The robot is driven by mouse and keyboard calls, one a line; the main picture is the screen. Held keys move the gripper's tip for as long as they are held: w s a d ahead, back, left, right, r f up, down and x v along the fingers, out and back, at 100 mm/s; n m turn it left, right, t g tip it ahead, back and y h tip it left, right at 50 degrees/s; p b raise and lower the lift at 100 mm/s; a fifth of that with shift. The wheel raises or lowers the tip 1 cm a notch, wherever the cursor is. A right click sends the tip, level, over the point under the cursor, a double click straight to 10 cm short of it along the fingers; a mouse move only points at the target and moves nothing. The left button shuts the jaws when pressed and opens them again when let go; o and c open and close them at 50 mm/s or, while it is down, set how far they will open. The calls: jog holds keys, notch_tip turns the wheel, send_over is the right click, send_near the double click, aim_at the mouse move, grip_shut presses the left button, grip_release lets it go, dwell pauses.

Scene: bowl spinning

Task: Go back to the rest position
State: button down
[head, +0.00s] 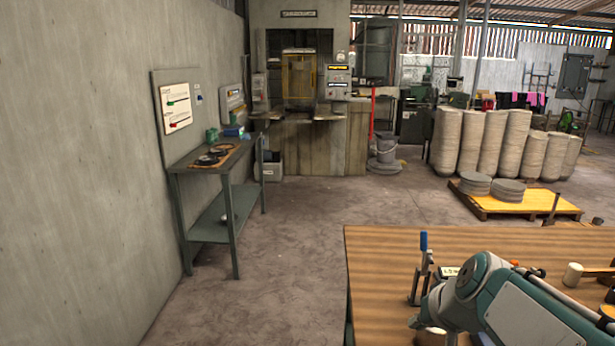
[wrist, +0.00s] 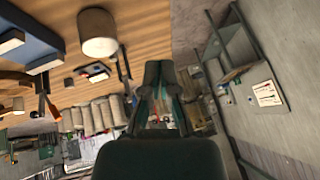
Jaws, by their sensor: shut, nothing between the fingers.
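My gripper (wrist: 159,72) shows in the middle of the wrist view, its two dark fingers close together with nothing held between them. It is in the air, clear of the wooden table (wrist: 150,20) that fills the upper left of that tilted view. In the head view my arm reaches over the wooden table (head: 385,265) at the lower right, and my gripper cannot be made out there.
A blue-handled clamp (head: 423,243) stands at the table's left part. A pale cylinder (head: 573,274) is at the right; a pale cylinder (wrist: 98,34) also shows in the wrist view. A side bench (head: 205,160) stands by the left wall. The floor (head: 300,230) between is clear.

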jog(key=s+a+f+n+h, duration=0.1)
jog(key=s+a+n+h, duration=0.1)
jog(key=s, duration=1.3)
jog(key=shift+s+a+f+g, duration=0.3)
jog(key=shift+s+a, duration=0.1)
jog(key=shift+a, duration=0.3)
jog(key=shift+r, duration=0.1)
